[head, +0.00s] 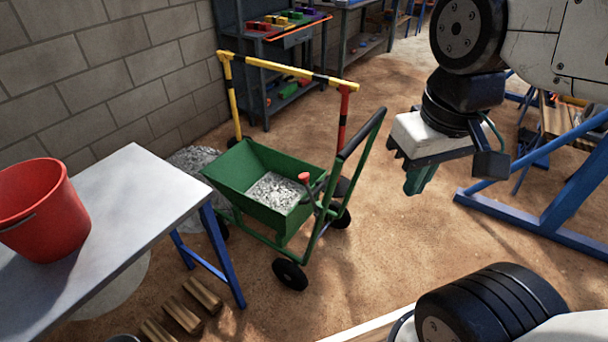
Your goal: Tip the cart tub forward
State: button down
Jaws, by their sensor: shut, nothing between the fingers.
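The green cart tub (241,174) sits level on its wheeled frame in the middle of the head view, with grey crushed stone (275,192) inside. A lever with a red knob (304,177) rises beside the tub's near right side. The cart's push handle (362,133) with a dark grip slants up to the right. My gripper (415,190) hangs to the right of the handle, pointing down, shut and empty. It appears apart from the cart. Part of the fingers is hidden by the gripper's body.
A yellow, black and red bar frame (285,70) stands behind the cart. A grey-topped table (120,205) with a red bucket (40,208) is at left. Wooden blocks (183,308) lie below it. A blue trestle (540,215) is at right. Sandy floor (390,235) is clear between.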

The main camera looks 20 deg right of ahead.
aim_at(263, 181)
jog(key=z, duration=0.2)
jog(key=i, duration=1.1)
jog(key=z, duration=0.05)
